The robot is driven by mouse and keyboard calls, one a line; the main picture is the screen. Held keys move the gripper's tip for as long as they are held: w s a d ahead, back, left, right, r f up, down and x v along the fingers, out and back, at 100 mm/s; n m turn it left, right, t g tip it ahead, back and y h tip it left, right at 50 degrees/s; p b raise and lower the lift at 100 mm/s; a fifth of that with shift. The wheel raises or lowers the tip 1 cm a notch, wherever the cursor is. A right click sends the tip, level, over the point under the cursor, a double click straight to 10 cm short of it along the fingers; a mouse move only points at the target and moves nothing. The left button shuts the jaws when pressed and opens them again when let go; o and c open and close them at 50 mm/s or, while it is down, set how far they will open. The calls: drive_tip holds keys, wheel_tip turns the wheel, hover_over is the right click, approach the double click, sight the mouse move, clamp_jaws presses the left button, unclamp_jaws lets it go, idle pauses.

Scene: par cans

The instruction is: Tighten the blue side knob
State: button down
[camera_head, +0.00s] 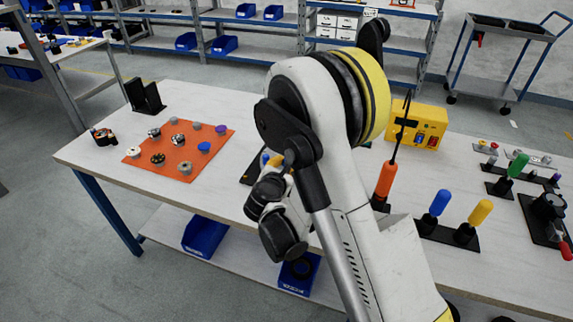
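A blue knob-like piece (204,147) lies on the orange mat (188,165) on the left part of the table. A smaller violet-blue piece (221,129) lies behind it, near the mat's far right corner. I cannot tell which of these, if either, is the blue side knob. No par can is clearly recognisable. My arm crosses the middle of the view, its wrist folded down over the front of the table, to the right of the mat. I cannot make out my gripper's fingers. The arm hides part of the table behind it, where small blue and orange bits show.
A yellow box (420,126) stands on the table behind my arm. Tools with orange (385,178), blue (440,203), yellow (481,212) and green (518,165) handles stand upright at right. A black bracket (145,96) stands behind the mat. Blue bins (206,236) sit below.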

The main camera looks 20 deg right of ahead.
idle(0.3)
drive_tip(key=c, duration=1.1)
unclamp_jaws()
wheel_tip(320, 180, up, 10)
drive_tip(key=shift+r, duration=0.1)
